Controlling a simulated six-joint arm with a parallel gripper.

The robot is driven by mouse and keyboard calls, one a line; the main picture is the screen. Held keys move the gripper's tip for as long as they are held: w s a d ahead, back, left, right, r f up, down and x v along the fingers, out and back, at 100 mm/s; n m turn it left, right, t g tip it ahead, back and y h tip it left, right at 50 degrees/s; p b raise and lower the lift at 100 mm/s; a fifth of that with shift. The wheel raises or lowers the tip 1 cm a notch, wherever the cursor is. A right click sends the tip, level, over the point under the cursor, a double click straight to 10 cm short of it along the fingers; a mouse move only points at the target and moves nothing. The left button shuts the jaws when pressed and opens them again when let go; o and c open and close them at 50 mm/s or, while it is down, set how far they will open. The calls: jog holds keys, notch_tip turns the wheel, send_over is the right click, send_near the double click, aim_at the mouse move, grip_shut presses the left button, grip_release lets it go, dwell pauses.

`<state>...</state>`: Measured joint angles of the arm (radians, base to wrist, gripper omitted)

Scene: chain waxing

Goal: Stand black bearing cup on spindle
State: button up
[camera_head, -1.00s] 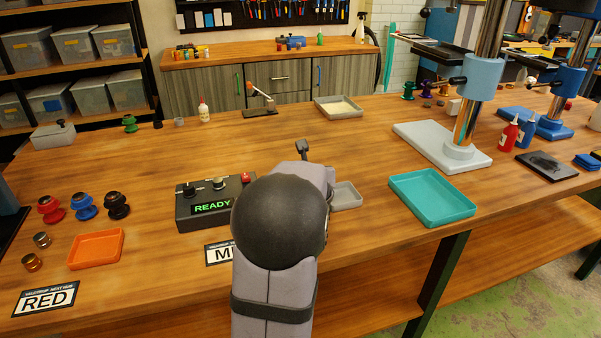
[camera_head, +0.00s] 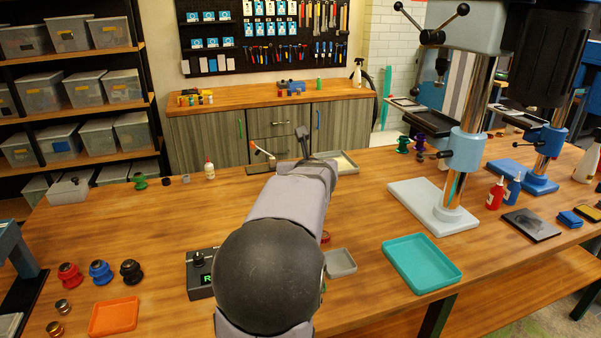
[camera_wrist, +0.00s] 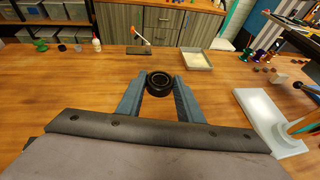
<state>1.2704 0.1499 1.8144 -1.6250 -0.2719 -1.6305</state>
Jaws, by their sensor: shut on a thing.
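The black bearing cup (camera_wrist: 158,80) is a round black piece with a ringed opening facing up in the wrist view. My gripper (camera_wrist: 160,88) is shut on it, with one blue-grey finger on each side, and holds it in front of the wrist above the wooden bench. I cannot pick out the spindle for certain. A dark base plate with a pale, red-tipped lever (camera_wrist: 140,38) lies farther back, and it also shows in the head view (camera_head: 262,152).
A grey tray (camera_head: 341,263), a teal tray (camera_head: 422,265) and an orange tray (camera_head: 113,318) lie on the bench. A drill press (camera_head: 466,150) stands at right. Red, blue and black hubs (camera_head: 131,271) stand at left. A control box (camera_head: 200,272) is partly hidden. The middle bench is mostly clear.

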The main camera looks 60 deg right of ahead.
jog(key=shift+r+p, duration=0.7)
jog(key=shift+r, duration=0.85)
jog(key=shift+f, duration=0.1)
